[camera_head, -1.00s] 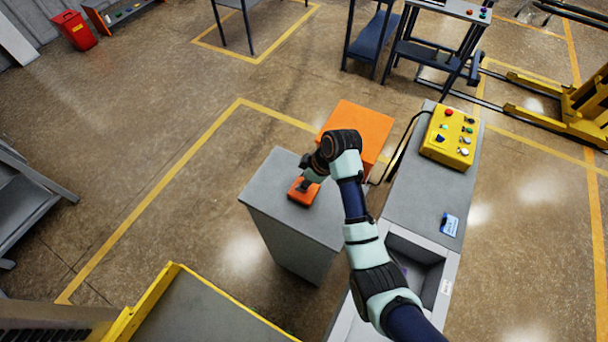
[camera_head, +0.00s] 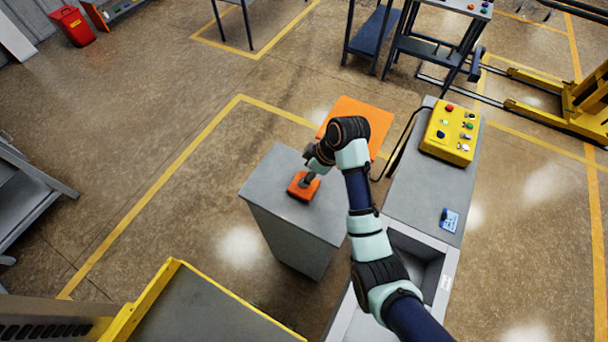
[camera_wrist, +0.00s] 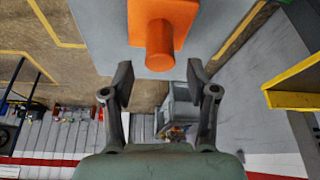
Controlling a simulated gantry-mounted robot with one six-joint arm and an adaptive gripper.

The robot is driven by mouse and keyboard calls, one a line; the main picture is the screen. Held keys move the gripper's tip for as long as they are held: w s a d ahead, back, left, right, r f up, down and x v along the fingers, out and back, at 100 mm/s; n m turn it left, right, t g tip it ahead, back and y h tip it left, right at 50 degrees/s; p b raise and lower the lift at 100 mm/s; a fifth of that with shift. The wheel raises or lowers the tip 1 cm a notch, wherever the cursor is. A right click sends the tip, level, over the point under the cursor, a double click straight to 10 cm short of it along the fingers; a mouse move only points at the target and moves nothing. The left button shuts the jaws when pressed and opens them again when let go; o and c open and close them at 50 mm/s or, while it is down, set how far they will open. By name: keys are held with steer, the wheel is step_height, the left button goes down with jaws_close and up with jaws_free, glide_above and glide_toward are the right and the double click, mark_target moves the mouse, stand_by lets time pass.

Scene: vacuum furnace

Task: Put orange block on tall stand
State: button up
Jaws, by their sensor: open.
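The orange block (camera_head: 303,187) rests on top of the tall grey stand (camera_head: 280,190). In the wrist view the orange block (camera_wrist: 163,22) shows a wide base and a round knob that points toward my gripper. My gripper (camera_head: 308,181) is just above the block in the head view. In the wrist view my gripper (camera_wrist: 158,75) has its fingers spread wide, with the knob's end between and slightly beyond the fingertips. The fingers do not touch the block. The stand's grey top (camera_wrist: 100,30) also shows in the wrist view.
A larger orange box (camera_head: 365,115) stands behind the stand. To the right is a grey bench with a yellow button panel (camera_head: 452,133), a blue card (camera_head: 449,220) and a recessed bin (camera_head: 425,262). A yellow-edged platform (camera_head: 200,310) is at the front left.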

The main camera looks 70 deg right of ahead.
steer(key=p+v, duration=0.5)
steer(key=v, duration=0.4)
steer(key=shift+a, duration=0.1)
steer(key=w+a+r+t+h, duration=0.2)
steer(key=w+a+r, duration=0.1)
steer(key=w+a, duration=0.85)
steer(key=w+a+r+t, duration=0.1)
steer(key=a+r+t, duration=0.2)
steer(key=a, duration=1.1)
steer(key=w+a+r+m+t+y, duration=0.1)
steer(key=a+r+t, duration=0.2)
steer(key=a+r, duration=0.5)
steer(key=a, duration=0.6)
steer(key=shift+r+y, duration=0.3)
steer(key=shift+r, duration=0.05)
